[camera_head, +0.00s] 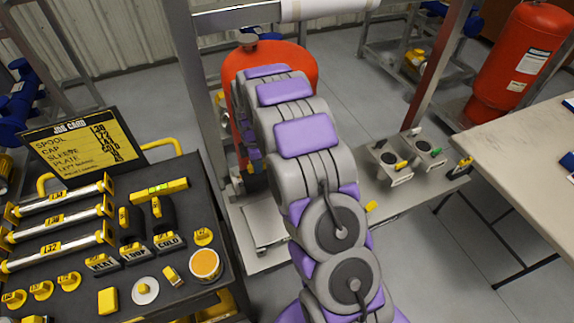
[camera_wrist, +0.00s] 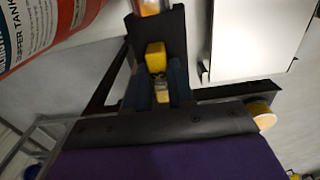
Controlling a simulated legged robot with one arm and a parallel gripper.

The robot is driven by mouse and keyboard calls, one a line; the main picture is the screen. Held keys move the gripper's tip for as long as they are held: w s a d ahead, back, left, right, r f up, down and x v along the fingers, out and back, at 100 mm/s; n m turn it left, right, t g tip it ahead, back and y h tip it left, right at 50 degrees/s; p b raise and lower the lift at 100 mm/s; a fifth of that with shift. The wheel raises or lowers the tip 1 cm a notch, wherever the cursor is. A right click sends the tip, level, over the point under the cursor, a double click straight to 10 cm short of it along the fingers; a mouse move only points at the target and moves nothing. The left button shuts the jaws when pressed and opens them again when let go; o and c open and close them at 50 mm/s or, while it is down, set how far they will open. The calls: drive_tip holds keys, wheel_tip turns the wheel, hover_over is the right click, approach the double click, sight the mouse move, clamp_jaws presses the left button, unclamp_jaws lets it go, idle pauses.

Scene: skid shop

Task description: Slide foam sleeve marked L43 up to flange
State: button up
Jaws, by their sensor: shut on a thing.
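A white sleeve-like cylinder (camera_head: 320,8) sits around the horizontal pipe at the top of the skid frame, cut by the picture's upper edge. I cannot read a mark on it, and no flange is clear to me. My gripper (camera_wrist: 158,78) shows in the wrist view with its dark fingers shut on a small yellow piece (camera_wrist: 155,57). I cannot read any label on that piece. In the head view my arm reaches forward towards the red tank (camera_head: 298,55) and hides my gripper.
The black cart (camera_head: 185,210) at left holds labelled spools, yellow parts and the job card (camera_head: 75,147). The skid's frame post (camera_head: 205,100) stands close left of my arm. A pale table (camera_head: 530,145) is at right.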

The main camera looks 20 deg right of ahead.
drive_tip(key=shift+a, duration=0.9)
idle(0.4)
drive_tip(key=o, duration=0.6)
drive_tip(key=shift+o, duration=0.2)
drive_tip(key=shift+p, duration=0.3)
drive_tip(key=shift+r+p, duration=1.2)
drive_tip(key=shift+r, duration=2.3)
